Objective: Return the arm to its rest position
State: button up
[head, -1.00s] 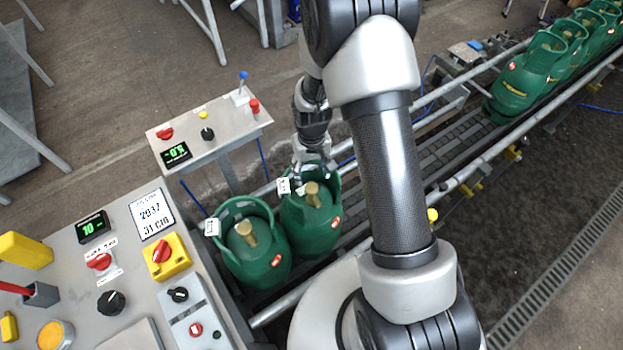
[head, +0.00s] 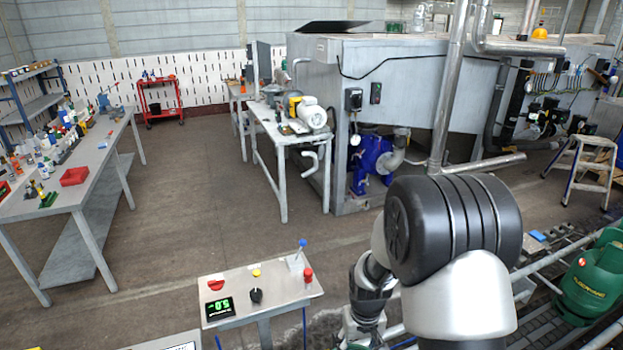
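My arm (head: 455,240) rises from the bottom of the head view, right of centre, with its dark joint and white link close to the camera. My gripper (head: 362,332) hangs at the bottom edge, left of that link. Its fingertips are not clearly visible, so I cannot tell whether it is open or holds anything. A green gas cylinder (head: 594,282) lies tilted on the conveyor at the right edge. The cylinders near the gripper are out of this view.
A small control stand (head: 275,290) with a green display and knobs is left of my gripper. The conveyor rail (head: 560,258) runs to the right. A workbench (head: 75,165), a grey tank housing (head: 410,85) and a step stool (head: 585,165) stand farther back. Open floor lies between.

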jog(key=s+r+t, duration=0.1)
jog(key=s+r, duration=0.3)
jog(key=r, duration=0.6)
jog(key=s+r+t, duration=0.2)
jog(key=s+r, duration=0.2)
jog(key=r, duration=0.7)
jog(key=s+r, duration=0.3)
jog(key=s, duration=0.4)
jog(key=s+r+t, duration=0.1)
jog(key=s+r, duration=0.2)
jog(key=s, duration=0.4)
jog(key=shift+d+r+t+b, duration=0.15)
jog(key=shift+r+t+b, duration=0.15)
jog(key=shift+r, duration=0.05)
jog(key=shift+w, duration=0.1)
